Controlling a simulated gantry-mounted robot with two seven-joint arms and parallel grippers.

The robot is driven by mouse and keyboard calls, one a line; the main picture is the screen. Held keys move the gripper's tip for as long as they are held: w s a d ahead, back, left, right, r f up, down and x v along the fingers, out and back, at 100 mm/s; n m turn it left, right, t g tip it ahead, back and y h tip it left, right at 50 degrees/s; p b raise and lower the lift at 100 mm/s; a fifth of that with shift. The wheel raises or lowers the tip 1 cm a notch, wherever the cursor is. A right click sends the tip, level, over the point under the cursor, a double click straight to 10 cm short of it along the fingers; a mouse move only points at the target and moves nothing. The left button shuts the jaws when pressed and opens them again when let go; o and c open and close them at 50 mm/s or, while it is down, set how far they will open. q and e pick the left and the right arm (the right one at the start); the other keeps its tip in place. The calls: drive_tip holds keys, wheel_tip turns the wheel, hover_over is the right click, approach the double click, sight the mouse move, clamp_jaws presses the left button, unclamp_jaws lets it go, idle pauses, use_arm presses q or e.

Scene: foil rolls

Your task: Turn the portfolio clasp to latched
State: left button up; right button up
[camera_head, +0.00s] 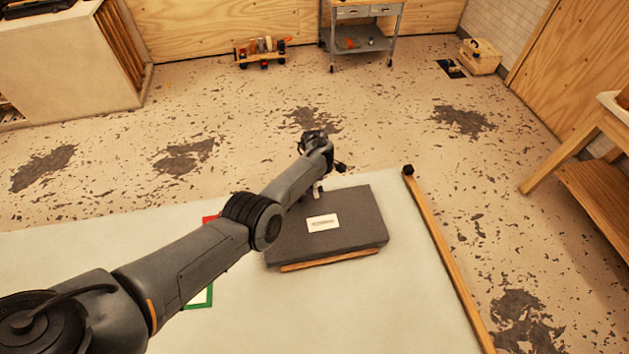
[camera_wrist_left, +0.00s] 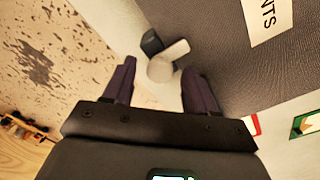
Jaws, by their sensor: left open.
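The dark grey portfolio (camera_head: 350,235) lies flat on the pale table, with a white label (camera_head: 322,222) on its top. Its clasp is a light grey round knob with a short lever, at the portfolio's edge in the left wrist view (camera_wrist_left: 162,68). In the head view the clasp (camera_head: 318,188) is small, at the far edge and partly hidden by my arm. My left gripper (camera_wrist_left: 158,70) is open, with one finger on each side of the knob. Contact cannot be told. A dark piece (camera_wrist_left: 151,43) sits beside the lever. My right gripper is not in view.
A wooden strip (camera_head: 330,260) shows along the portfolio's near edge. Red-edged (camera_head: 209,219) and green-edged (camera_head: 200,300) items lie left of it, partly behind my left arm. A wooden rail (camera_head: 445,255) bounds the table at right. The near table surface is clear.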

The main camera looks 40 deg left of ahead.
use_arm(q)
wheel_tip(320, 180, up, 11)
drive_tip(key=p, duration=0.4)
drive_tip(key=shift+f, duration=0.1)
idle(0.4)
